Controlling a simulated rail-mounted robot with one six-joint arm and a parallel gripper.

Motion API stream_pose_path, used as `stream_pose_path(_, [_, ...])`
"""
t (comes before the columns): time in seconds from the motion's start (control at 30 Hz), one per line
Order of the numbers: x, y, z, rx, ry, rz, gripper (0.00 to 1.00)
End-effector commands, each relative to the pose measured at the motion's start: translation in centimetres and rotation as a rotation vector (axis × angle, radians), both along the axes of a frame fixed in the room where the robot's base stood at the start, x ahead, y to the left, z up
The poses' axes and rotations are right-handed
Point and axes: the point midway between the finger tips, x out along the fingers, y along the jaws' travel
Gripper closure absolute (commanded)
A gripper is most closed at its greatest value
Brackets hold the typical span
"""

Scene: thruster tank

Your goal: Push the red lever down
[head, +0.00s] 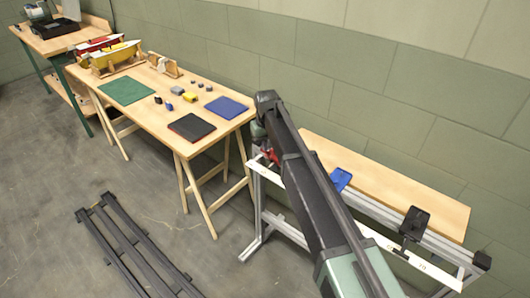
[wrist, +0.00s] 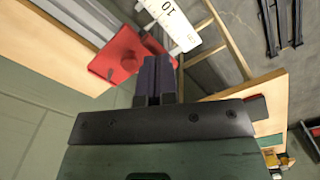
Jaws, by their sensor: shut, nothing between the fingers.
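A small part of the red piece (head: 269,156) shows in the head view at the left end of the aluminium-frame bench, mostly hidden by my arm. My gripper (wrist: 157,64) is shut and empty, its dark fingers overlapping the red part's right side in the wrist view. I cannot tell whether they touch. In the head view my arm hides the fingers.
The aluminium bench has a wooden top (head: 400,190), a blue piece (head: 340,179), a black piece (head: 413,222) and a white scale strip (wrist: 168,14). A wooden table (head: 150,80) with mats and small blocks stands left. A dark rack (head: 130,245) lies on the floor.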

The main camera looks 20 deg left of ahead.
Motion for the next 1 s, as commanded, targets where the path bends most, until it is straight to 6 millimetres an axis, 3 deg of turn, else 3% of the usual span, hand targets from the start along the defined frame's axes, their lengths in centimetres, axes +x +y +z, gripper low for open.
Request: stream_pose_path(1.0, [-0.7, 0.2, -1.4, -0.001, -0.001, -0.001, 1.0])
